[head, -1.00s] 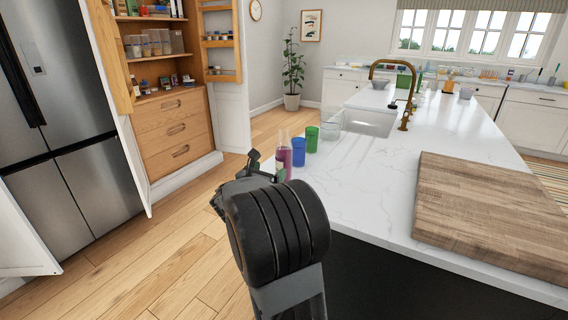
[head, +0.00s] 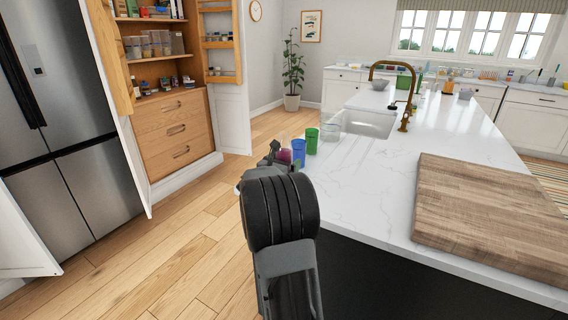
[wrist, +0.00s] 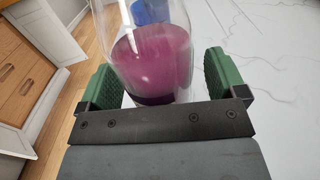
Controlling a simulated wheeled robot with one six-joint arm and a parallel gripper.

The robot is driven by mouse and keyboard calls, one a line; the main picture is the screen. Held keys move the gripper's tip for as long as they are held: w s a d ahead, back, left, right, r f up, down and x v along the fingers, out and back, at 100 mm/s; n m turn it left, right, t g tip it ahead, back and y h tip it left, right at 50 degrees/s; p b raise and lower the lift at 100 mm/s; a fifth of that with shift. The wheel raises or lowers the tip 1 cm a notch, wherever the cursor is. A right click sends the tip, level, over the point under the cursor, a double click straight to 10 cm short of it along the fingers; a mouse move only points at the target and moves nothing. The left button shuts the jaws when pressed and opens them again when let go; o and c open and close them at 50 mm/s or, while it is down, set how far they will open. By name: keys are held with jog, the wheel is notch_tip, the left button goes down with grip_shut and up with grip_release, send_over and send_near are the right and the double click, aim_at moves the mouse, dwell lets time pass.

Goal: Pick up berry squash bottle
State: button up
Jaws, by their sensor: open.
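The berry squash bottle (wrist: 152,58) is clear with purple-pink liquid inside. In the wrist view it stands upright between the two green finger pads of my gripper (wrist: 163,80), with a gap at the right pad; whether the left pad touches it I cannot tell. My gripper is open. In the head view the bottle (head: 284,156) stands at the near left end of the white counter, mostly hidden behind my gripper (head: 275,158) and wrist.
A blue cup (head: 298,151) stands just right of the bottle, with a green cup (head: 312,141) beyond it and a clear container (head: 330,131) behind. A wooden board (head: 490,212) lies on the right of the white counter (head: 375,190). The counter between is clear.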

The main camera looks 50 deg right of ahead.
jog(key=c, duration=1.2)
jog(key=shift+r, duration=0.25)
